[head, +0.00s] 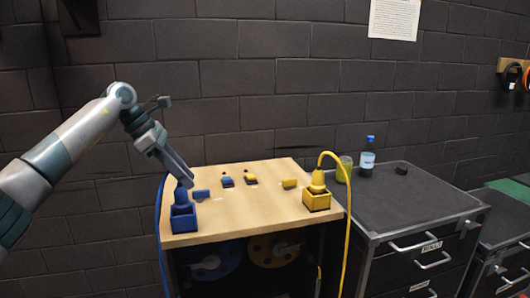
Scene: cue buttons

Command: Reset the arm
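My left arm comes in from the left, and its gripper (186,181) points down at the left end of the wooden table (245,210). Its fingertips are right by a blue plug-like piece (181,195) in a blue box (183,218). I cannot tell whether they touch it or how far apart the fingers are. A blue block (201,194) lies just right of the fingertips. A small blue button (227,181), a small yellow button (251,179) and a yellow block (290,183) are further right. A yellow plug (317,182) stands in a yellow box (316,201). My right gripper is out of view.
A blue cable (158,225) hangs at the table's left edge, and a yellow cable (348,230) arches over its right edge. The brick wall is close behind.

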